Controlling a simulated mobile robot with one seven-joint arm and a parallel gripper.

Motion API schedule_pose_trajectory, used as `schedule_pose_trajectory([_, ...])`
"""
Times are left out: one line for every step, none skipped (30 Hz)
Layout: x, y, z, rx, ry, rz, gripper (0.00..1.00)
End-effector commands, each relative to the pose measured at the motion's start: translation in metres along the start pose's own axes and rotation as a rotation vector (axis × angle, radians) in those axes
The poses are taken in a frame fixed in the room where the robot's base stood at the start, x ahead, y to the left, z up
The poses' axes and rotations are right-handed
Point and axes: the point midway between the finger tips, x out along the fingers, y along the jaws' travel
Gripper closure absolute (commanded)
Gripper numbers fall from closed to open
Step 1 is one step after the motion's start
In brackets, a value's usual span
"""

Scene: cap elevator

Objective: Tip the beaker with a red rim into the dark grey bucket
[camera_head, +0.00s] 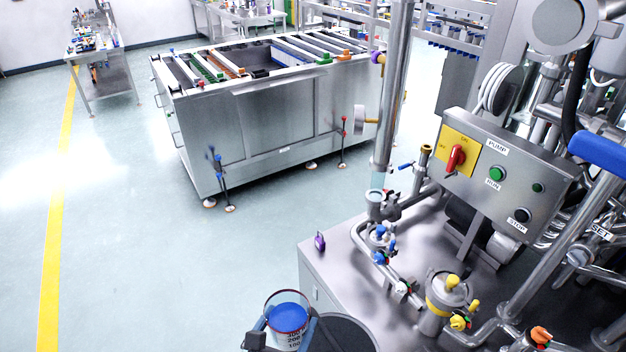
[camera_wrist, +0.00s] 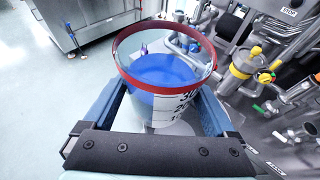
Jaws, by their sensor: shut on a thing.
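The clear beaker with a red rim (camera_wrist: 166,104) stands large in the wrist view, with blue liquid inside and black volume marks on its wall. It also shows at the bottom of the head view (camera_head: 287,318), and looks about upright. My gripper (camera_wrist: 158,92) is shut on the beaker, with one blue-grey finger along each side. In the head view my gripper (camera_head: 284,332) partly covers the beaker's lower part. A dark grey round shape (camera_head: 346,336), which looks like the bucket, is just right of the beaker, cut off by the bottom edge. I cannot make out its inside.
A steel machine bench (camera_head: 345,262) with pipes and valves stands right of the beaker, with a control box (camera_head: 505,180) above it. A purple padlock-like piece (camera_head: 320,241) is at the bench's left edge. A steel tank (camera_head: 265,125) stands behind.

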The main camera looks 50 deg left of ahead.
Motion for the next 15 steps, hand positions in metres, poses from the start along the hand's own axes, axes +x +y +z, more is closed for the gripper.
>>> schedule_pose_trajectory([0.002, 0.001, -0.004, 0.0, -0.002, 0.002, 0.95])
schedule_pose_trajectory([0.003, 0.001, -0.005, 0.0, -0.002, 0.002, 0.95])
schedule_pose_trajectory([0.004, 0.0, -0.008, 0.0, -0.003, 0.001, 0.95])
schedule_pose_trajectory([0.004, 0.0, -0.01, 0.0, -0.003, 0.001, 0.95])
schedule_pose_trajectory([0.005, 0.0, -0.012, 0.0, -0.003, 0.0, 0.95])
schedule_pose_trajectory([0.007, 0.0, -0.015, 0.0, -0.003, 0.0, 0.95])
schedule_pose_trajectory([0.007, 0.0, -0.017, 0.0, -0.002, 0.0, 0.95])
schedule_pose_trajectory([0.008, 0.0, -0.019, 0.0, -0.002, -0.001, 0.95])
schedule_pose_trajectory([0.01, 0.0, -0.022, 0.0, -0.002, -0.001, 0.95])
schedule_pose_trajectory([0.01, 0.0, -0.024, 0.0, -0.002, -0.001, 0.95])
schedule_pose_trajectory([0.011, 0.0, -0.026, 0.0, -0.002, -0.001, 0.95])
schedule_pose_trajectory([0.012, 0.0, -0.029, 0.0, -0.002, -0.001, 0.95])
schedule_pose_trajectory([0.013, 0.0, -0.03, 0.001, -0.003, -0.001, 0.95])
schedule_pose_trajectory([0.014, 0.0, -0.032, 0.001, -0.003, -0.001, 0.95])
schedule_pose_trajectory([0.015, 0.0, -0.035, 0.001, -0.003, -0.001, 0.95])
